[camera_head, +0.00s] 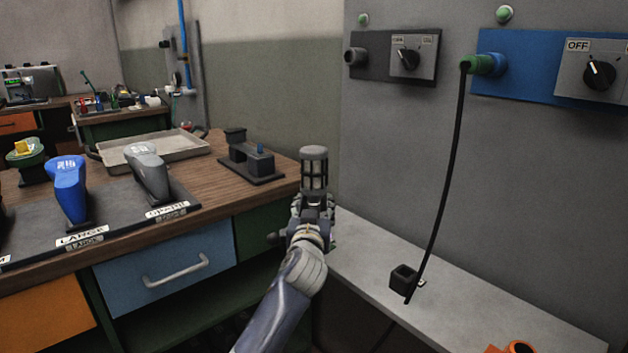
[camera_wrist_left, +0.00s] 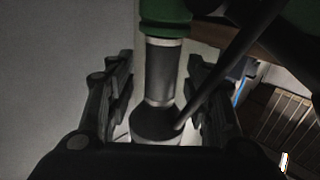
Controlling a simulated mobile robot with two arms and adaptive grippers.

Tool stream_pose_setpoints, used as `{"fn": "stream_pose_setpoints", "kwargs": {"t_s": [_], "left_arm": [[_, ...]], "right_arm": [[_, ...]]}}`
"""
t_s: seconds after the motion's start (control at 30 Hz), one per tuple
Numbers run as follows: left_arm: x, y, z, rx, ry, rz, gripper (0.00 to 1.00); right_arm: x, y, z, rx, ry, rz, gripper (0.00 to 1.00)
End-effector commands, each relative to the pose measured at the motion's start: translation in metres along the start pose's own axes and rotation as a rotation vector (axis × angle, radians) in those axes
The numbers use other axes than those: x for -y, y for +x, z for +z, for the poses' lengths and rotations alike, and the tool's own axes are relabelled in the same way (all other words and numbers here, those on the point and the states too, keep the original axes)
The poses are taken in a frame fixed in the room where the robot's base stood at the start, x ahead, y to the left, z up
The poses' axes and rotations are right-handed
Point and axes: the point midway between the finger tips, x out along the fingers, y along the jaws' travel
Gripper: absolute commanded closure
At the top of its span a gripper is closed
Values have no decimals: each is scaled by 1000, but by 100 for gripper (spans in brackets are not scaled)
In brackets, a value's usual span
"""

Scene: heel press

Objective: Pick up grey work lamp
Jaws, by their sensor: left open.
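The grey work lamp (camera_head: 314,163) shows in the head view as an upright, dark caged cylinder with a grey cap. It rises just above my left gripper (camera_head: 313,205), by the desk's right corner. In the left wrist view, a grey cylinder with pale bands (camera_wrist_left: 162,72) lies between my open left fingers (camera_wrist_left: 160,92), with a gap on each side. A green part adjoins it at the top of that view. A dark diagonal bar or cable crosses its right side. The lamp's lower part is hidden in the head view. My right gripper is out of view.
A wooden desk (camera_head: 210,168) stands left, with a dark tool mat, a metal tray (camera_head: 165,148) and a dark fixture (camera_head: 250,160). A pale ledge (camera_head: 360,250) runs right, holding a black block (camera_head: 403,277). A black cable (camera_head: 447,170) hangs from the green plug.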

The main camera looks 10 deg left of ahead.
Motion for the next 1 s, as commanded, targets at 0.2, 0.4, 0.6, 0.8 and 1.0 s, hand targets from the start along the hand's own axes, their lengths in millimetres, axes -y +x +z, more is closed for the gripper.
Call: {"fn": "stream_pose_setpoints", "kwargs": {"t_s": [0.2, 0.4, 0.6, 0.8, 1.0], "left_arm": [[0, 0, 0, 0, 1, 0, 52], [0, 0, 0, 0, 1, 0, 97], [0, 0, -2, -4, 1, 0, 100], [0, 0, -4, -6, 0, 0, 100], [0, 0, -19, -6, -1, -1, 100]], "right_arm": [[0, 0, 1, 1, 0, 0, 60], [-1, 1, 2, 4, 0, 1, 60], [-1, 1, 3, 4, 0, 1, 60], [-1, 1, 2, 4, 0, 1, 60], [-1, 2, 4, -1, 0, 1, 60]]}}
